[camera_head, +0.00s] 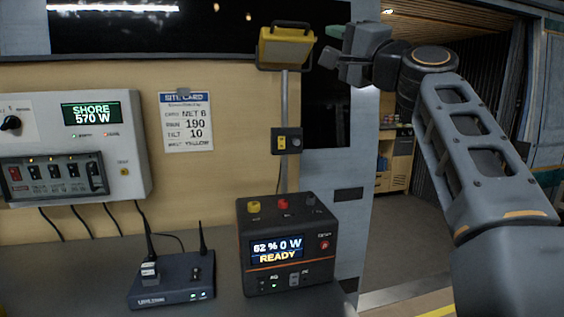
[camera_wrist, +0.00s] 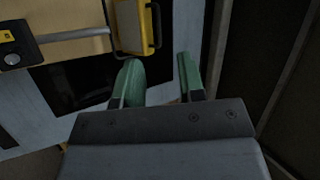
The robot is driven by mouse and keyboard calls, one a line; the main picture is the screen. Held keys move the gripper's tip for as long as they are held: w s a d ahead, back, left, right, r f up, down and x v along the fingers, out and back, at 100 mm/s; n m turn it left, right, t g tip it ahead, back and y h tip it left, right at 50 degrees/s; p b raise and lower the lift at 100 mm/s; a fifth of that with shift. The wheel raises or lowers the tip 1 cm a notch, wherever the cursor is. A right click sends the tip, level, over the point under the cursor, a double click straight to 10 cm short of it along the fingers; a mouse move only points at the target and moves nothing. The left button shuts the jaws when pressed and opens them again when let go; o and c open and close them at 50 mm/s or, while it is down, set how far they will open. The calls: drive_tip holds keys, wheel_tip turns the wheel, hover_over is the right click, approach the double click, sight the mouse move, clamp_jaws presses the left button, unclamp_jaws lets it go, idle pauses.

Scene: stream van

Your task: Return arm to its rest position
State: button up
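My arm reaches up from the lower right in the head view and bends to the left at the top. My gripper (camera_head: 337,52) is in the air, just right of the yellow work lamp (camera_head: 287,47) on its pole. In the wrist view the two green fingers of my gripper (camera_wrist: 158,80) stand apart with nothing between them. The yellow lamp frame (camera_wrist: 150,28) shows just beyond the left finger in that view. I cannot tell whether the gripper touches the lamp.
A black power station (camera_head: 287,243) reading READY and a router (camera_head: 171,281) with antennas stand on the counter. A switch panel (camera_head: 68,143) reading SHORE 570 W and a white card (camera_head: 186,122) are on the wall. An open doorway (camera_head: 400,235) lies behind my arm.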

wheel_tip(320, 180, down, 17)
drive_tip(key=s+n+g+h+p, duration=0.2)
drive_tip(key=g+h+p, duration=0.5)
drive_tip(key=p, duration=0.5)
drive_tip(key=s+d+f+n+g+h+p, duration=0.2)
drive_tip(key=s+d+f+g+h+p, duration=0.1)
drive_tip(key=s+f, duration=0.5)
drive_tip(key=s+d+f+n+g+h+p, duration=0.3)
drive_tip(key=s+f+p, duration=0.3)
drive_tip(key=s+f, duration=0.3)
drive_tip(key=shift+d+f+g, duration=0.15)
drive_tip(key=shift+f+g, duration=0.45)
drive_tip(key=shift+f, duration=0.15)
drive_tip(key=shift+s, duration=0.1)
